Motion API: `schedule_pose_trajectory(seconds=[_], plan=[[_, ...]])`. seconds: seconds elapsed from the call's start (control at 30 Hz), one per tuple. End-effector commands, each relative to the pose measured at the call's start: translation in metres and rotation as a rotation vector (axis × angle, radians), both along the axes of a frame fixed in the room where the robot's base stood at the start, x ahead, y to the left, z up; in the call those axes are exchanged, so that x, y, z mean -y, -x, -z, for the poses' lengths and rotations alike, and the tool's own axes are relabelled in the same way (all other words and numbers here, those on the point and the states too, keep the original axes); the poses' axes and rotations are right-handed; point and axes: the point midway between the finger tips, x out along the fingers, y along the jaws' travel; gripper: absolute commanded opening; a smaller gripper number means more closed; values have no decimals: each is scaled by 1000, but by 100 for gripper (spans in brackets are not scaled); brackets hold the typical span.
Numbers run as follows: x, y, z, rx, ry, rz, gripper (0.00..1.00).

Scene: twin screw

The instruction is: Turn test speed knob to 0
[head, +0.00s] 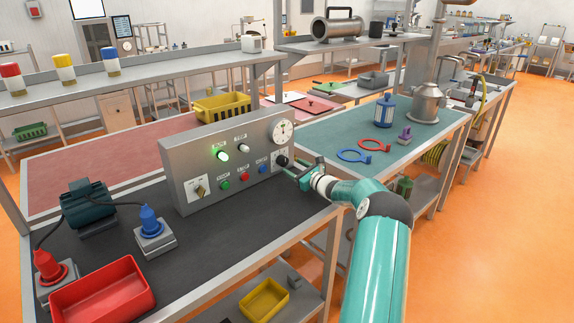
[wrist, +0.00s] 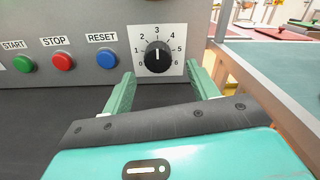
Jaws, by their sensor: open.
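The test speed knob (wrist: 157,57) is black and round, on a white dial plate (wrist: 173,70) numbered 0 to 6. Its white pointer line points up, at about 3; the 0 is at the lower left. In the head view the knob (head: 282,160) is at the right end of the grey control panel (head: 170,165). My gripper (wrist: 160,80) is open, its two green fingers apart on either side below the knob in the wrist view. Nothing is between the fingers, and they do not appear to touch the knob. In the head view my gripper (head: 297,170) is close in front of the panel.
Blue reset (wrist: 107,59), red stop (wrist: 62,62) and green start (wrist: 23,64) buttons are left of the dial. A gauge (head: 283,130) is above the knob. A red tray (head: 105,295) and blue plug (head: 151,222) are on the dark bench, with bare surface before the panel.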

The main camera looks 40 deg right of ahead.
Motion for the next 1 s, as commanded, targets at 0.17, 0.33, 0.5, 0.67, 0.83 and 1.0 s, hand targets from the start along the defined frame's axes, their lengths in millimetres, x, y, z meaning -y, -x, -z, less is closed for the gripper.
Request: schedule_pose_trajectory(seconds=[0.17,0.33,0.5,0.67,0.83,1.0], plan=[[-4,-32,1,-1,1,-4,59],[-5,-45,1,-1,0,-3,59],[-4,-47,0,0,0,-2,59],[-4,-47,0,0,0,-2,51],[-4,-46,0,0,0,-2,18],[-4,-46,0,0,3,-2,15]])
